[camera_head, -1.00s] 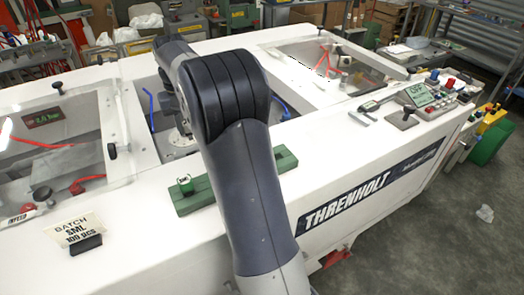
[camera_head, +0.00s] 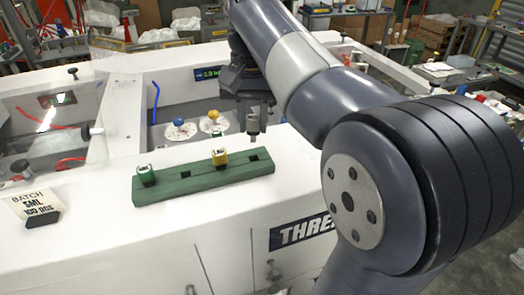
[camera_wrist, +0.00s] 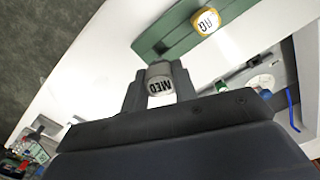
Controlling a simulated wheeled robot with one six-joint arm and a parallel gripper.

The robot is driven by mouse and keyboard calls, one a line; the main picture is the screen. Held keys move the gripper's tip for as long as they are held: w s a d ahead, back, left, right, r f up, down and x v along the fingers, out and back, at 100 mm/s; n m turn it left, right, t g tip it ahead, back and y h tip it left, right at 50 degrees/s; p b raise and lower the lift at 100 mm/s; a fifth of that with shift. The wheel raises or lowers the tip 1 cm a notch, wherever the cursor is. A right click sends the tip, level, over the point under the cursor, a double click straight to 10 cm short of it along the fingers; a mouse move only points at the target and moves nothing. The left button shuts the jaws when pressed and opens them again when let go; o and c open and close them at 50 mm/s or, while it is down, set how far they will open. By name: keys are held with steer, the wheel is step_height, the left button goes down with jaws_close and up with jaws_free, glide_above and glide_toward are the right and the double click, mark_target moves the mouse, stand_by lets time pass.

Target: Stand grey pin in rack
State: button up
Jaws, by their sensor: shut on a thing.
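The grey pin (camera_head: 252,121), with a MED label on its end in the wrist view (camera_wrist: 159,84), is held upright between the fingers of my gripper (camera_head: 249,100). My gripper is shut on it; the fingers also show in the wrist view (camera_wrist: 159,95). The pin hangs above and behind the right part of the green rack (camera_head: 190,187), apart from it. A green pin (camera_head: 147,175) stands at the rack's left end and a yellow pin (camera_head: 220,158) right of its middle. Empty dark slots show between these pins and at the right end. The rack also shows in the wrist view (camera_wrist: 150,43).
The rack lies on the white machine top (camera_head: 110,225). Behind it, an open bay holds a blue knob (camera_head: 178,122) and a yellow knob (camera_head: 213,114). A batch sign (camera_head: 36,205) stands at left. My arm covers the right side.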

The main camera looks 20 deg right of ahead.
mark_target(253, 141)
steer(key=shift+f, duration=3.2)
steer(key=shift+f, duration=0.2)
steer(key=o, duration=1)
step_height(253, 141, up, 12)
steer(key=shift+r+p, duration=0.2)
steer(key=shift+p, duration=0.15)
